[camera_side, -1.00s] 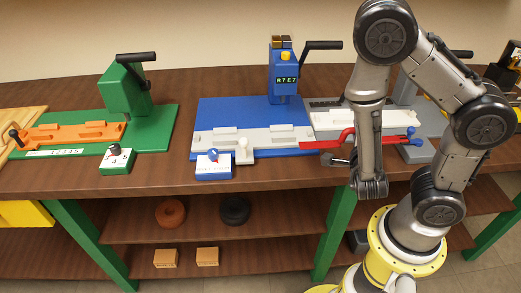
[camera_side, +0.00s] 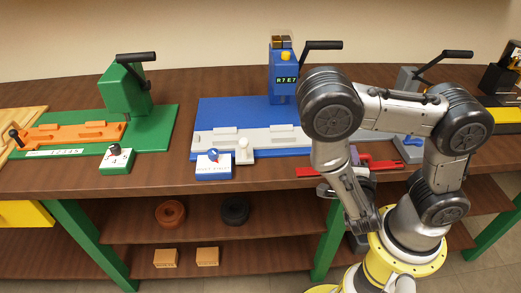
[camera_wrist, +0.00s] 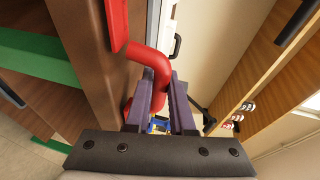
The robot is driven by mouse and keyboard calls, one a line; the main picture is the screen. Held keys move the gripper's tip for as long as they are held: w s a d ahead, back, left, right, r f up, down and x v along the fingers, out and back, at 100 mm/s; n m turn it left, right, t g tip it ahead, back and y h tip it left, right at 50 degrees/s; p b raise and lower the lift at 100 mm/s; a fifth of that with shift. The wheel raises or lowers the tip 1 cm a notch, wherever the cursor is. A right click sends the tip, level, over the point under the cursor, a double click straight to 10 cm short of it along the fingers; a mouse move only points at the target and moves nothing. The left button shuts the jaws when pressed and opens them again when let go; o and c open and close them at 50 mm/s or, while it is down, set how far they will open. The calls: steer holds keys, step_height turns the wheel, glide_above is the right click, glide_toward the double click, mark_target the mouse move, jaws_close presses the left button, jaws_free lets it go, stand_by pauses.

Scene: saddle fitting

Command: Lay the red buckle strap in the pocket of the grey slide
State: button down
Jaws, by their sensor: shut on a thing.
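The red buckle strap (camera_side: 318,171) is a long bar in front of the table's front edge in the side view, partly hidden behind my arm. My gripper (camera_side: 361,160) is shut on it. In the wrist view, the strap's bent red part (camera_wrist: 148,58) runs between the two purple-grey fingers of my gripper (camera_wrist: 160,88). The grey slide (camera_side: 265,136) lies on the blue base plate, left of my gripper and apart from the strap. Its right end is hidden behind my arm, and I cannot make out its pocket clearly.
A blue press (camera_side: 284,82) with a black lever stands behind the slide. A green station (camera_side: 125,90) with an orange slide (camera_side: 75,133) is on the left.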

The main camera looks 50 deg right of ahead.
steer(key=shift+s+a+r, duration=0.15)
steer(key=shift+s+a, duration=0.2)
steer(key=shift+a, duration=0.25)
steer(key=shift+d, duration=0.1)
steer(key=shift+x, duration=2.35)
steer(key=shift+w+d+r, duration=0.15)
steer(key=shift+r, duration=2.7)
steer(key=shift+f, duration=0.15)
